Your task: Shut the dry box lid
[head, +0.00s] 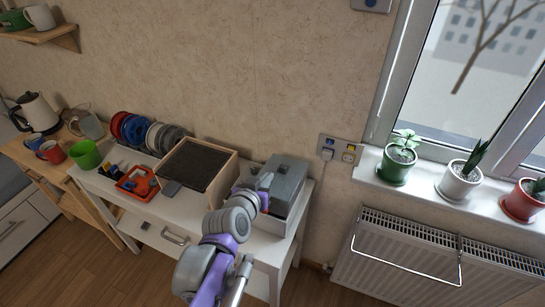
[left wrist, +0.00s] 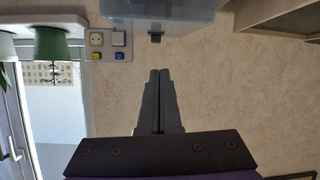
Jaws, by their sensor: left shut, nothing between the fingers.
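The dry box (head: 288,182), grey above with a paler lower part, stands at the right end of the white table. The frames do not show clearly how far its lid is open. My left gripper (head: 266,182) is in front of the box and covers part of it. In the left wrist view, my left gripper (left wrist: 160,72) has its fingers together and empty. A translucent box (left wrist: 170,12) with a dark latch (left wrist: 155,38) shows beyond the fingertips, apart from them. My right gripper is not in view.
A wall socket (head: 340,149), potted plants (head: 401,155) and a radiator (head: 410,255) are to the right.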

